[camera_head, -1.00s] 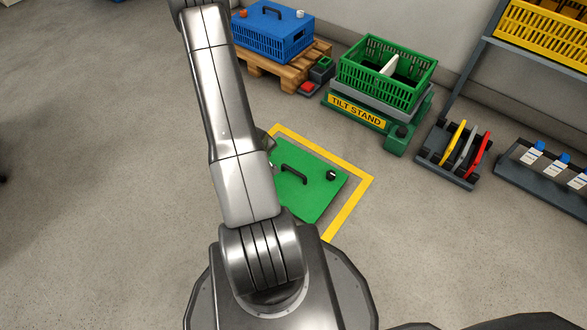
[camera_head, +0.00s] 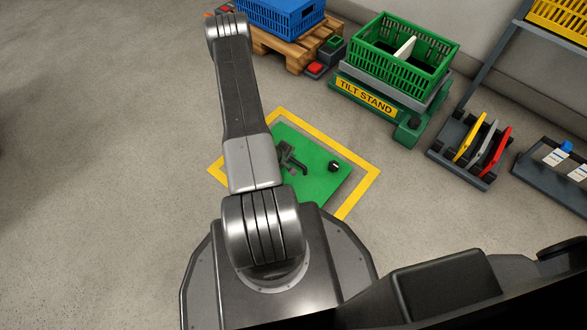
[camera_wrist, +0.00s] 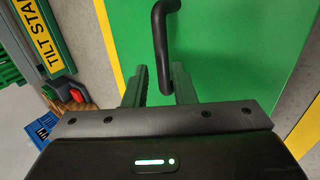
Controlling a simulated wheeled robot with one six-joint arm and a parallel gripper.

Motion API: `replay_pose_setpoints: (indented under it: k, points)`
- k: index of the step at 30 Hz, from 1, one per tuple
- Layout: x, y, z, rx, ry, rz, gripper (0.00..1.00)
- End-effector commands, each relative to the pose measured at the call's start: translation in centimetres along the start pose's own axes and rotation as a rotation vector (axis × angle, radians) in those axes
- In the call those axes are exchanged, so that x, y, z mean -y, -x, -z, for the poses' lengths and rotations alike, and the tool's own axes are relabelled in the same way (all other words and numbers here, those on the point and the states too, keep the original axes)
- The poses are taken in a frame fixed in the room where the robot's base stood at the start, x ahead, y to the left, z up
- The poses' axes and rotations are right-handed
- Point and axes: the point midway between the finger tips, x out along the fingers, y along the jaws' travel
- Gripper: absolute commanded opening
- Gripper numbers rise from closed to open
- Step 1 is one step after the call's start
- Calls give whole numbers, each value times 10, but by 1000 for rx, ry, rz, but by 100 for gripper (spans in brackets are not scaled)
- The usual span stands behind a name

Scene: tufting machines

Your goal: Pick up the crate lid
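The crate lid is a flat green panel (camera_head: 318,185) on the floor inside a yellow-taped square, with a black bar handle (camera_head: 297,165) and a black knob (camera_head: 334,166). My arm hides its left part. My gripper (camera_head: 287,152) is at the handle, small and partly hidden in the head view. In the wrist view, the two fingers of my gripper (camera_wrist: 160,70) are apart, one on each side of the black handle (camera_wrist: 159,35), above the green lid (camera_wrist: 225,45). I see a gap between fingers and handle; I cannot tell how deep they reach.
A green crate (camera_head: 400,65) with a white divider sits on the tilt stand (camera_head: 366,97) behind the lid. A blue crate (camera_head: 280,18) on a wooden pallet (camera_head: 288,50) is at the back. A rack of coloured plates (camera_head: 470,150) stands right. The floor left is clear.

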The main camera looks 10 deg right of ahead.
Motion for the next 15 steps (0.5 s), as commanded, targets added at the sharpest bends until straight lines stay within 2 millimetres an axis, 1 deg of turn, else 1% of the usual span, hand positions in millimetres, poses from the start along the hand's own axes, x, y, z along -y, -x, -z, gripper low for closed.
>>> replay_pose_setpoints:
  k: [1, 8, 11, 15]
  points:
    - [1, -8, 0, 0, -1, 0, 24]
    - [1, -19, 0, 0, -1, 0, 24]
    - [3, -29, 1, 0, -1, 0, 24]
    - [6, -48, 3, 0, -2, 0, 24]
